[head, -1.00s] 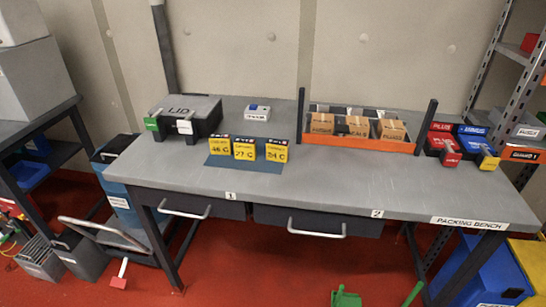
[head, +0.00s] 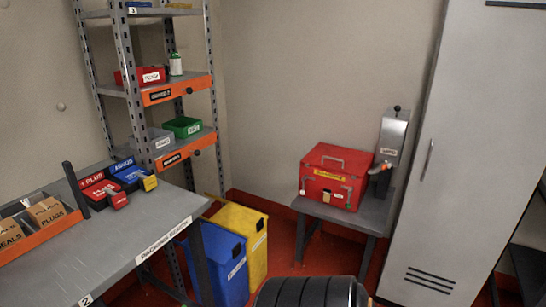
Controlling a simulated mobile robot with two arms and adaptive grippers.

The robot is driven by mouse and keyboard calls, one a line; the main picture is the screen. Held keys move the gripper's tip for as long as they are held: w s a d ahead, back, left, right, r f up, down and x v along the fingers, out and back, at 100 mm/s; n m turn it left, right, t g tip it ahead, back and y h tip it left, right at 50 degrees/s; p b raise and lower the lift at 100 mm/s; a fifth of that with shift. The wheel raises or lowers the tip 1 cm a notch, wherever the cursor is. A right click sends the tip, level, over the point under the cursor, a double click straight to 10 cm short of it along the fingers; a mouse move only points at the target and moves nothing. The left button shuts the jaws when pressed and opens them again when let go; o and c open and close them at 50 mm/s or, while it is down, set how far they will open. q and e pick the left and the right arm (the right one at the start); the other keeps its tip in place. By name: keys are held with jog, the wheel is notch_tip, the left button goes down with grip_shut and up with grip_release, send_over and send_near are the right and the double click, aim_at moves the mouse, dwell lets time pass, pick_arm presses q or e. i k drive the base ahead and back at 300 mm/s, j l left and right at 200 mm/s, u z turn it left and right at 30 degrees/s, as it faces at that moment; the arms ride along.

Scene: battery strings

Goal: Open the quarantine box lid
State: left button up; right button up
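The quarantine box is a red box (head: 335,178) on a small grey table at the right of the head view. Its lid (head: 338,158) is shut and has a grey handle on top. A yellow label (head: 329,175), too small to read surely, and latch-like fittings are on the front. Neither of my grippers is in view, and nothing is seen touching the box.
A grey dispenser-like unit (head: 391,140) stands right of the box, beside a tall grey cabinet (head: 430,160). A blue bin (head: 220,265) and a yellow bin (head: 250,235) stand by the packing bench (head: 130,250). Red floor (head: 284,250) lies between the bins and the small table (head: 372,215).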

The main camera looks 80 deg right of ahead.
aim_at(354, 163)
jog(key=z, duration=2.95)
jog(key=i+j, duration=0.15)
jog(key=i, duration=0.75)
